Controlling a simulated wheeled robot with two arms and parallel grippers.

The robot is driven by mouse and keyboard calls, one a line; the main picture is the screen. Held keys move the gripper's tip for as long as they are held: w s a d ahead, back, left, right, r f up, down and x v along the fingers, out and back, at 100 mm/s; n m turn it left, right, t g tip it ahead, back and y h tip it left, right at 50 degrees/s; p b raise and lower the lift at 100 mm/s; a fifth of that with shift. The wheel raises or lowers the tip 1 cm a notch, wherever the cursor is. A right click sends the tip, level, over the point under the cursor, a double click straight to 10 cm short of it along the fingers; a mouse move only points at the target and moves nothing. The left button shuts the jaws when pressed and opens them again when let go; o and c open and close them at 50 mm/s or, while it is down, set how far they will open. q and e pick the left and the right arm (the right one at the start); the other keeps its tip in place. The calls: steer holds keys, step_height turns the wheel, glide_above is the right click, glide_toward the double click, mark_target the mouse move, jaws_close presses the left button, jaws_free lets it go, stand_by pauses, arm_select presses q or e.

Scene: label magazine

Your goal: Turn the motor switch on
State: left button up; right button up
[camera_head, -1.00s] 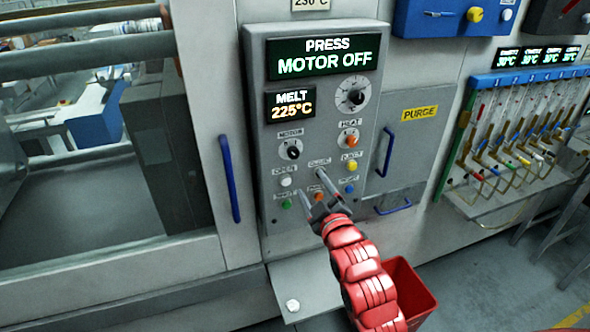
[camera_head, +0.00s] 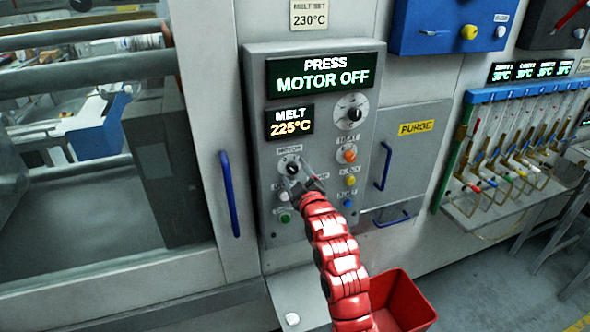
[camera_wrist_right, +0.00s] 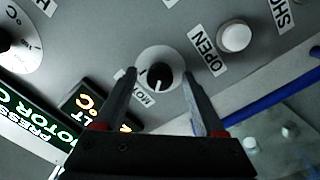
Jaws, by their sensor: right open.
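The motor switch (camera_head: 292,168) is a black rotary knob with a white pointer line on a round pale plate, under a MOTOR label on the grey press panel. The display (camera_head: 325,76) reads PRESS MOTOR OFF. My right gripper (camera_head: 297,174) is at the knob, its fingers near the knob in the head view. In the right wrist view the knob (camera_wrist_right: 159,77) shows between the two spread fingers of the open right gripper (camera_wrist_right: 160,80). Whether the fingertips touch it cannot be told. The left gripper is not in view.
Other controls sit close by: a white OPEN button (camera_wrist_right: 235,37), a green button (camera_head: 285,218), an orange button (camera_head: 350,156) and a larger dial (camera_head: 350,107). Blue handles (camera_head: 229,194) flank the panel. A red bin (camera_head: 402,300) stands below.

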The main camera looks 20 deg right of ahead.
steer(key=shift+w, duration=0.15)
steer(key=shift+c, duration=0.2)
jaws_close()
steer(key=shift+f+m+b, duration=0.25)
steer(key=shift+m+b, duration=0.15)
steer(key=shift+b, duration=0.4)
steer(key=m+b, duration=0.6)
steer(key=b, duration=0.2)
steer(key=shift+b, duration=0.4)
steer(key=m+b, duration=0.2)
steer(key=m, duration=0.1)
steer(key=shift+a+r+m, duration=0.1)
steer(key=shift+m, duration=0.3)
steer(key=shift+m+b, duration=0.7)
steer(key=shift+m, duration=0.8)
steer(key=shift+r, duration=0.1)
